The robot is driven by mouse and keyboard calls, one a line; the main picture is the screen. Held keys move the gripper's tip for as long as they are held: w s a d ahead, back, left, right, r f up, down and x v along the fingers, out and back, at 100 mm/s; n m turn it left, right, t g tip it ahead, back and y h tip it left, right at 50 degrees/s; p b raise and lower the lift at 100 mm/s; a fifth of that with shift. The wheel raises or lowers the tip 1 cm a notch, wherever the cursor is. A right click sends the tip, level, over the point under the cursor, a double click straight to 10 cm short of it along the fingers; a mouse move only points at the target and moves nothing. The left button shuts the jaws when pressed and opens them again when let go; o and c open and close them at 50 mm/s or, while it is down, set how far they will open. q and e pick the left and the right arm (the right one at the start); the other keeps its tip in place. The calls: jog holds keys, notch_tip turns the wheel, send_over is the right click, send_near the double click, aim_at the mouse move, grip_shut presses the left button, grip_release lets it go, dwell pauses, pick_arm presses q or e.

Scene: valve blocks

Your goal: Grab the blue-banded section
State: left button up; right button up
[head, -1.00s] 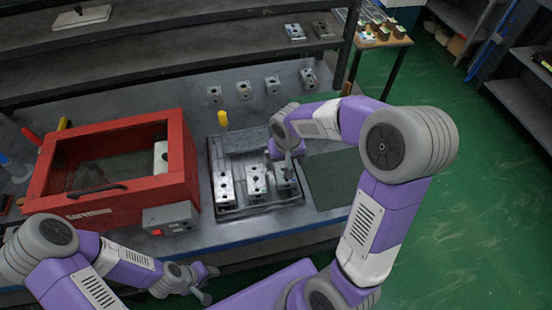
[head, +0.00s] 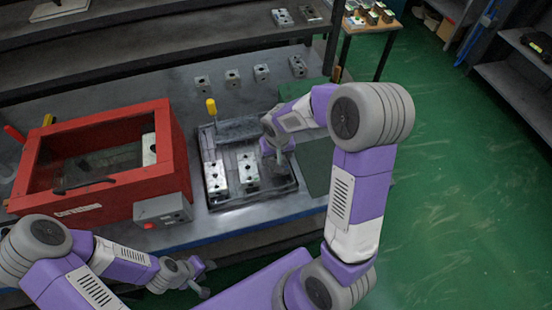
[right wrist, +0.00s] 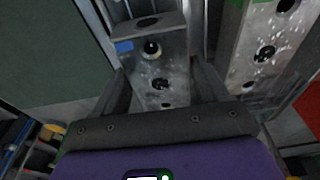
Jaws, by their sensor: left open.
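The blue-banded section (right wrist: 162,68) is a grey metal valve block with a blue patch near one end, seen in the right wrist view. My right gripper (right wrist: 160,72) has one finger against each side of it, with no clear gap, so it looks shut on the block. In the head view my right gripper (head: 279,160) is over the right part of the tray (head: 263,196) and hides the block. I cannot tell whether the block is lifted. My left gripper (head: 203,280) is open and empty at the bench's front.
Two similar blocks stand in the tray, a left one (head: 215,176) and a middle one (head: 248,169); the middle one is close beside my right gripper. A red-framed box (head: 100,195) stands left. Several small blocks line the bench back. A green mat (head: 316,165) lies right of the tray.

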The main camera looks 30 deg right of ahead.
jog(key=c, duration=1)
jog(key=shift+r, duration=0.1)
